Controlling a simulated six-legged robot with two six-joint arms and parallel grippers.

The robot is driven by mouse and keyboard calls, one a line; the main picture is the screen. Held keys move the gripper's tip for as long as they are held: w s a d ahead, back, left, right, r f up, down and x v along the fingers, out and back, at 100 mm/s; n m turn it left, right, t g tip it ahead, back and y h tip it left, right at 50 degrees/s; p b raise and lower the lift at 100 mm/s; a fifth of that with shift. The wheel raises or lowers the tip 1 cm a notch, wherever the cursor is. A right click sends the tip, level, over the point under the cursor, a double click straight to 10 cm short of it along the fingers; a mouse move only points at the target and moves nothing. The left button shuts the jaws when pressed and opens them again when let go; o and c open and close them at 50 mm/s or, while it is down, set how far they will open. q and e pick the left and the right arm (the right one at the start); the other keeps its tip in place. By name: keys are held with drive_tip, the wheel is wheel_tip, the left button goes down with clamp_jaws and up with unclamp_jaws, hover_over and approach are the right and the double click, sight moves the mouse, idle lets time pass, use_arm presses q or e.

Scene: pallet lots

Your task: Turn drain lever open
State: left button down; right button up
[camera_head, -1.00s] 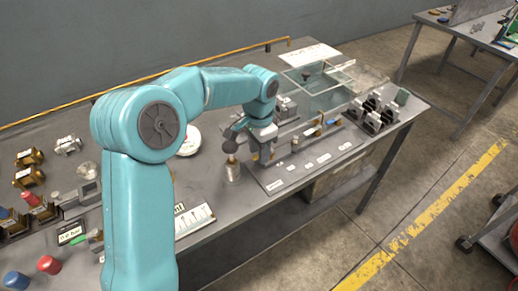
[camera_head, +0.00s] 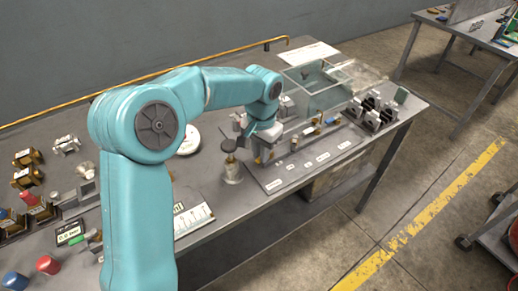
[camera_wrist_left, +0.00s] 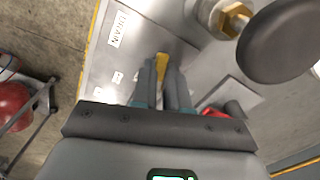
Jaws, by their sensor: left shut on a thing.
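The yellow drain lever (camera_wrist_left: 162,64) shows between the fingertips of my left gripper (camera_wrist_left: 163,76) in the left wrist view. The fingers are shut on it. A white DRAIN label (camera_wrist_left: 117,29) lies on the grey plate beside it. In the head view my left gripper (camera_head: 259,152) is low over the left end of the panel, and its own wrist mostly hides the lever. My right gripper is in neither view.
A dark round knob (camera_head: 229,146) on a metal fitting (camera_head: 232,173) stands close left of the gripper; the knob (camera_wrist_left: 285,42) looms large in the wrist view. A clear box (camera_head: 318,88) and several dark blocks stand farther right.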

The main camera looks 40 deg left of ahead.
use_arm(q)
drive_tip(key=n, duration=0.1)
drive_tip(key=d+n, duration=0.1)
drive_tip(key=n, duration=0.1)
drive_tip(key=shift+w+d+n, duration=0.1)
drive_tip(key=shift+n, duration=0.2)
drive_tip(key=n, duration=0.2)
drive_tip(key=d+n, duration=0.1)
drive_tip(key=shift+w+n, duration=0.25)
drive_tip(key=shift+n, duration=0.05)
drive_tip(key=n, duration=0.1)
drive_tip(key=d+n, duration=0.1)
drive_tip(key=n, duration=0.1)
drive_tip(key=shift+w+n, duration=0.3)
drive_tip(key=shift+w, duration=0.1)
drive_tip(key=shift+w+d+r+n, duration=0.1)
drive_tip(key=shift+w+n, duration=0.15)
drive_tip(key=shift+n, duration=0.5)
drive_tip(key=shift+w+d+n, duration=0.1)
drive_tip(key=shift+w+n, duration=0.1)
drive_tip(key=shift+n, duration=0.85)
drive_tip(key=c, duration=1.1)
unclamp_jaws()
wheel_tip(320, 180, up, 16)
drive_tip(key=p, duration=0.2)
drive_tip(key=shift+r+p, duration=0.1)
drive_tip(key=shift+p, duration=0.2)
